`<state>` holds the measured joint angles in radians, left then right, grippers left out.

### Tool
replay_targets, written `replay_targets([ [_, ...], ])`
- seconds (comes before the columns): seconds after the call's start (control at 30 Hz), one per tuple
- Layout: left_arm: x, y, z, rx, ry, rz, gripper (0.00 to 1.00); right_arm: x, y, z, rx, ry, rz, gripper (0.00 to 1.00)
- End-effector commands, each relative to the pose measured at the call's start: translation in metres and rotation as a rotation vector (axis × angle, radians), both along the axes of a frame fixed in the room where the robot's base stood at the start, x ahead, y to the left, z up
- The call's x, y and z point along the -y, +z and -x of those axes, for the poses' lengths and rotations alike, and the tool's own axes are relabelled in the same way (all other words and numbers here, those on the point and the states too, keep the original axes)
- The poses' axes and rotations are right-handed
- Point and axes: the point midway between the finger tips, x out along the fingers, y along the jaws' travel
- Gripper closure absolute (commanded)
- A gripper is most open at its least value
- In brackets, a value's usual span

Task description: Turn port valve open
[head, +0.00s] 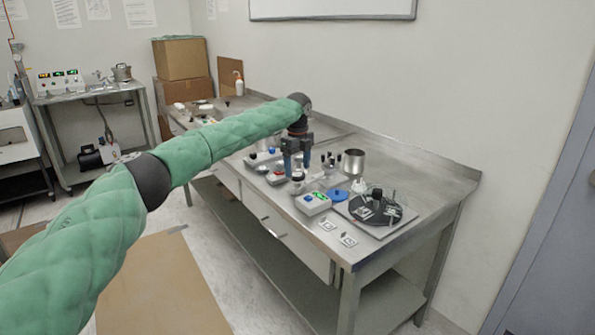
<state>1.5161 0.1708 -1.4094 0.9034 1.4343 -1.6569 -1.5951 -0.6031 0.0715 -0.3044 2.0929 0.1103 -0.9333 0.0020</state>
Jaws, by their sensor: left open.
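My left arm reaches in from the left over the steel workbench (435,185). My left gripper (297,170) points down over the bench with its blue-grey fingers apart. A small pale fitting with a dark part (297,187) stands directly below the fingers. I cannot tell whether the fingers touch it or whether it is the port valve. My right gripper is not in view.
Right of the gripper are a metal pot (353,161), a box with a green display (313,203), a blue disc (335,195) and a black round fixture (375,210) on a plate. Marker cards (347,240) lie at the front edge. The bench's right end is bare.

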Motion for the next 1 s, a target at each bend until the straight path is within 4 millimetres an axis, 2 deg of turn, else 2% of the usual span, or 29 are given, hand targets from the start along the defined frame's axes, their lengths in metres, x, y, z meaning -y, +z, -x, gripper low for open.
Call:
replay_targets([
  [0.2, 0.000, -0.019, 0.000, 0.001, 0.001, -0.001, 0.30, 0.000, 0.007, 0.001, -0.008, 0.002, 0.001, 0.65],
  [0.53, 0.000, -0.023, 0.000, 0.001, 0.001, 0.001, 0.30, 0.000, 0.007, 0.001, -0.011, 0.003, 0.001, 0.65],
  [0.57, 0.000, -0.023, 0.000, 0.001, 0.001, 0.001, 0.34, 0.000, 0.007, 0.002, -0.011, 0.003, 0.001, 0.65],
  [0.77, 0.000, -0.023, 0.000, 0.001, 0.001, 0.001, 0.73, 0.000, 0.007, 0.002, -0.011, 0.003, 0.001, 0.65],
  [1.0, 0.000, -0.022, 0.000, 0.000, 0.010, 0.000, 0.74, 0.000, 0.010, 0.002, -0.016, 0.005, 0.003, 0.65],
])
